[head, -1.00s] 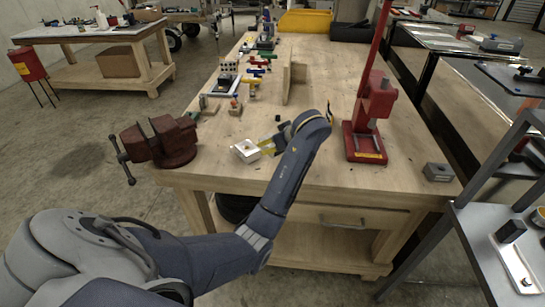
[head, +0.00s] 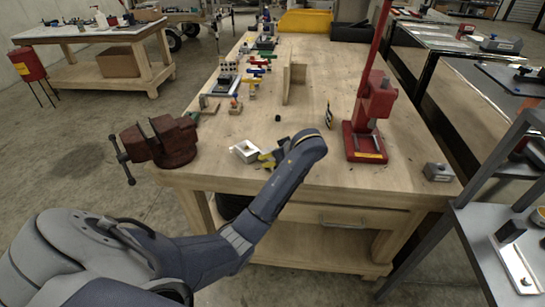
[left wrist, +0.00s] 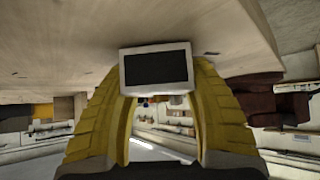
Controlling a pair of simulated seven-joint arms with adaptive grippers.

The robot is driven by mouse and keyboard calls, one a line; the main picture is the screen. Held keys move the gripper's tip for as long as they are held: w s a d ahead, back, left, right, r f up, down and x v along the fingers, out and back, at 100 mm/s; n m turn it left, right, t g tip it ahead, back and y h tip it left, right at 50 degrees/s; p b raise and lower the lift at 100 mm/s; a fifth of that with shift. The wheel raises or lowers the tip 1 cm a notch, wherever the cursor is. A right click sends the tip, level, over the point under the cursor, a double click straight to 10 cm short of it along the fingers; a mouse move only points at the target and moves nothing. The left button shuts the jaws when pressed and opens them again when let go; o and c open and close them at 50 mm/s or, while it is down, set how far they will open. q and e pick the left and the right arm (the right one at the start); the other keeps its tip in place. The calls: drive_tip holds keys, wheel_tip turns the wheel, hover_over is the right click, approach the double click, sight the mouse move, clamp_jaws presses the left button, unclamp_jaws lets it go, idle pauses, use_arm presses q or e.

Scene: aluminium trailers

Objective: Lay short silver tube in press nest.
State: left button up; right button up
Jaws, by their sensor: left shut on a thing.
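The short silver tube (head: 245,151) is a pale, hollow, box-shaped piece near the bench's front left, with its open end facing up in the head view. My left gripper (head: 269,157) has yellow fingers and comes at the tube from the right. In the left wrist view the fingers are shut on the tube (left wrist: 124,72), and its dark rectangular opening faces the camera. I cannot tell whether the tube touches the bench. The red press (head: 375,105) stands at the bench's right side. I cannot make out its nest clearly. My right gripper is not in view.
A dark red vise (head: 165,145) sits at the bench's front left corner. A small black piece (head: 278,118), a dark yellow-marked item (head: 329,117) and an upright wooden board (head: 293,82) stand behind my arm. A grey block (head: 438,172) lies right of the press.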

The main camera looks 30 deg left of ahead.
use_arm(q)
drive_tip(key=shift+f, duration=0.2)
drive_tip(key=o, duration=1.2)
drive_tip(key=shift+r, duration=0.15)
drive_tip(key=shift+d+r, duration=0.15)
drive_tip(key=v, duration=1.1)
drive_tip(key=shift+o, duration=0.8)
drive_tip(key=shift+s+d+r, duration=0.1)
drive_tip(key=shift+d+r, duration=0.1)
